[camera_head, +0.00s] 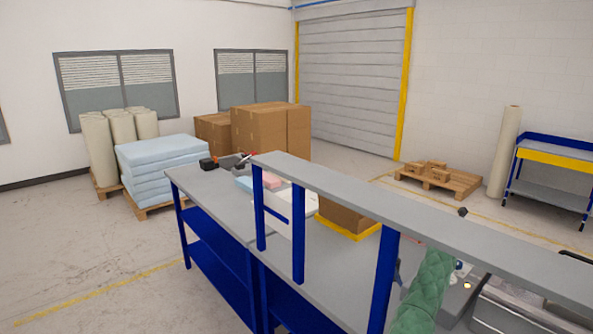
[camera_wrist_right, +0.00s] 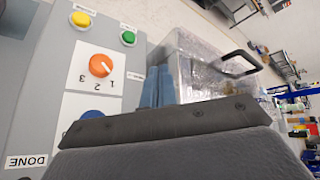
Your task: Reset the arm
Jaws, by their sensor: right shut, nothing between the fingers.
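My right gripper (camera_wrist_right: 157,86) shows in the right wrist view as two blue-grey fingers side by side. It is shut and empty. It lies between a grey control panel (camera_wrist_right: 38,108) on the left and a clear box (camera_wrist_right: 205,65) on the right; I cannot tell the distance to either. The panel carries a yellow button (camera_wrist_right: 80,19), a green button (camera_wrist_right: 128,37), an orange dial (camera_wrist_right: 100,66) marked 1, 2, 3 and a partly hidden blue part (camera_wrist_right: 91,114). My left gripper is in neither view.
In the head view, a grey shelf (camera_head: 345,193) on blue posts spans the grey workbench (camera_head: 215,195). A green foam piece (camera_head: 428,285) stands behind it at the right. A cardboard box (camera_head: 345,214) with a yellow base is partly hidden.

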